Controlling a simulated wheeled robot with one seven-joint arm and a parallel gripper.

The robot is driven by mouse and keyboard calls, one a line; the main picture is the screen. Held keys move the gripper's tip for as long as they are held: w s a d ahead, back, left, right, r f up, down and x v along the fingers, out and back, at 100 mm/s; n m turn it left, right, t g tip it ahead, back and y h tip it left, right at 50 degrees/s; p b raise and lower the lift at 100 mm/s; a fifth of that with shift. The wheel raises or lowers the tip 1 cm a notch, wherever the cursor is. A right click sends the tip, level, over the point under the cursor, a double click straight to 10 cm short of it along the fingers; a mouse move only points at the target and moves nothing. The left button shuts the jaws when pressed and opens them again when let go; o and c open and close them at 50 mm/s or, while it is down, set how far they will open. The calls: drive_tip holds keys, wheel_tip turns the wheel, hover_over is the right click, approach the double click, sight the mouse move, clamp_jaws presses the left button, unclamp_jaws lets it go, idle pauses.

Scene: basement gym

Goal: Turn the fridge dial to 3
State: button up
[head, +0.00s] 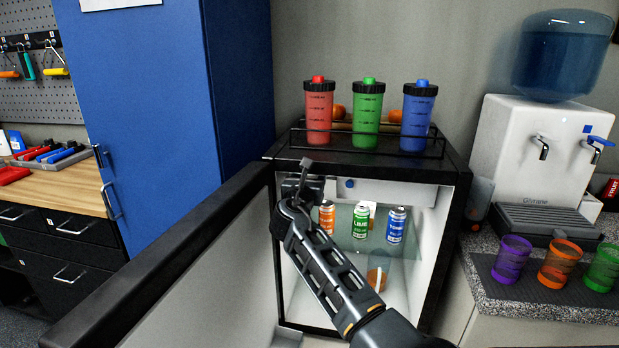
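The small black fridge (454,215) stands open, its door (225,260) swung out to the left. A small blue knob (349,184), which looks like the dial, is at the top inside the fridge, near the middle. Its number and pointer are too small to read. My gripper (306,168) is at the upper left of the fridge opening, left of the knob and apart from it in the picture. Its fingers are dark and small, and I cannot tell whether they are open or shut. My arm hides part of the fridge's left interior.
Orange, green (361,222) and blue cans stand on the fridge shelf. Red, green and blue shaker bottles (366,115) stand in a rack on top. A water dispenser (540,150) and coloured cups (557,262) are on the right counter. A blue cabinet (150,110) stands behind the door.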

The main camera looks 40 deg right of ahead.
drive_tip(key=c, duration=1)
drive_tip(key=m+b, duration=0.1)
drive_tip(key=m, duration=0.2)
drive_tip(key=shift+c, duration=0.2)
drive_tip(key=o, duration=1)
drive_tip(key=shift+o, duration=0.2)
drive_tip(key=v, duration=0.7)
drive_tip(key=shift+s+a+b, duration=0.25)
drive_tip(key=shift+a+b, duration=0.1)
drive_tip(key=shift+b, duration=0.1)
